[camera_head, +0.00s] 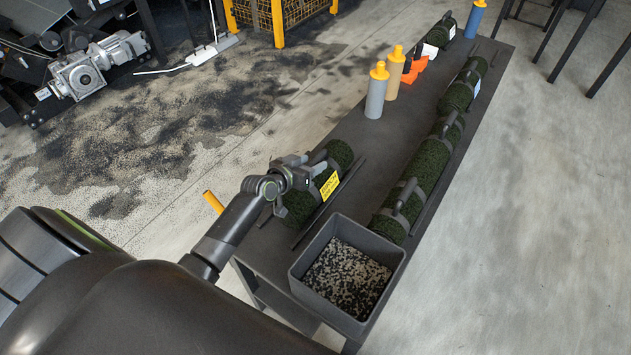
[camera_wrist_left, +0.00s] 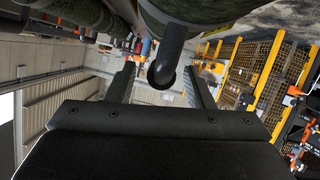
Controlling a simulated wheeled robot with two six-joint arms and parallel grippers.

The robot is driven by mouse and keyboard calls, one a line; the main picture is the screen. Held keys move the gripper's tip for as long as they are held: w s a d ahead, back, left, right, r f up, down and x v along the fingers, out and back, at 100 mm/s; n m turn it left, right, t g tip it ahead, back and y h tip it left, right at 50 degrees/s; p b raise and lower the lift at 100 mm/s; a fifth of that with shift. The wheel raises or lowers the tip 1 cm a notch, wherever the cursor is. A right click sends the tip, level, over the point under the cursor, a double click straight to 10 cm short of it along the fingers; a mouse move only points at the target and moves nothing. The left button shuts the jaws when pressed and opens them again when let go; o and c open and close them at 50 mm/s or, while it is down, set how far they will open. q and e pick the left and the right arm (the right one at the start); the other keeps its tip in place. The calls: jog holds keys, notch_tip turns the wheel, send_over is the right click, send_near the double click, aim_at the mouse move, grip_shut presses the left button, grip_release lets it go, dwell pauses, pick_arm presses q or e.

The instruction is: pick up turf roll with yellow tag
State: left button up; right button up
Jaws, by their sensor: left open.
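The dark green turf roll with the yellow tag (camera_head: 299,208) lies on the near left part of the grey table (camera_head: 388,129) in the head view. Its yellow tag (camera_head: 329,186) faces up. My left gripper (camera_head: 305,172) is at this roll, over its middle and beside the tag, and hides part of it. In the left wrist view the open fingers (camera_wrist_left: 160,85) stand on either side of a dark handle (camera_wrist_left: 170,55), with the green roll (camera_wrist_left: 200,10) behind it at the top. I cannot tell whether the fingers touch the handle. My right gripper is not in view.
More green rolls with handles (camera_head: 432,160) line the right side. Grey (camera_head: 376,95) and tan bottles (camera_head: 394,75) and orange items (camera_head: 415,68) stand farther back. Machinery (camera_head: 85,72) is far left.

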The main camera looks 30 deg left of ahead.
pick_arm(q)
grip_shut()
dwell(0.3)
dwell(1.1)
jog(key=shift+w+r, duration=0.2)
jog(key=shift+r, duration=0.05)
